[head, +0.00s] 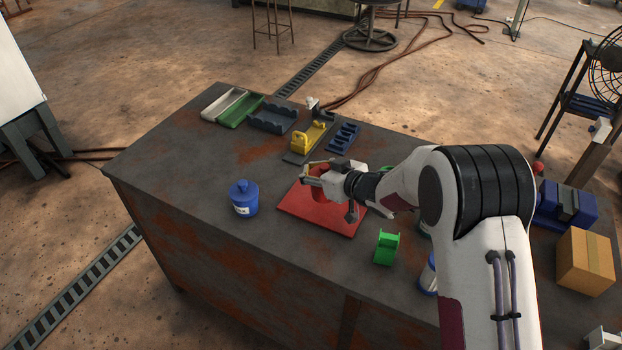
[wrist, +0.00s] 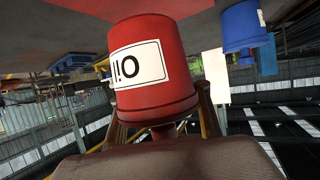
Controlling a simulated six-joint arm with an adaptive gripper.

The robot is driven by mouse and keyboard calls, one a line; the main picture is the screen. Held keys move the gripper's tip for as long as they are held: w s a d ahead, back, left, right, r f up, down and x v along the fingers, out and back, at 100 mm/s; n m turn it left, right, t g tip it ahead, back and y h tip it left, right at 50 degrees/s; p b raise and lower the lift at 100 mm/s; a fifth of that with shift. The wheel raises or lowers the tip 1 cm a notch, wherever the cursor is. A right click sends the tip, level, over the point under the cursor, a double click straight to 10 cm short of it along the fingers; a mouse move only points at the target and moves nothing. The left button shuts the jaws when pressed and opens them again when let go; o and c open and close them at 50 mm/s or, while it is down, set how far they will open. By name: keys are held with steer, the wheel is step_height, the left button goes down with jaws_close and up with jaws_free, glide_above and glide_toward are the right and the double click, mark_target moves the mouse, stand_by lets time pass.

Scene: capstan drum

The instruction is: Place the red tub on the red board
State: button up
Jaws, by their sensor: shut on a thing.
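The red board (head: 318,217) lies flat on the dark, rust-stained table. The red tub (head: 320,187) is over the far part of the board, mostly hidden by my gripper (head: 322,172). In the wrist view the red tub (wrist: 155,65) appears upside down, with a white label and its knob toward the camera. The red board (wrist: 75,12) shows along the top of that view, by the tub's base. I cannot tell whether the base touches it. My gripper is shut on the tub, with parts of it showing on both sides.
A blue lidded tub (head: 243,198) stands left of the board. A green holder (head: 386,248) stands to its right. Yellow (head: 308,138) and blue (head: 343,137) holders and green and white trays (head: 240,108) stand behind. A cardboard box (head: 585,262) is far right. The table's left end is clear.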

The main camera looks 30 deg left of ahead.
steer(key=shift+f, duration=1.8)
steer(key=shift+f, duration=0.15)
steer(key=o, duration=1.8)
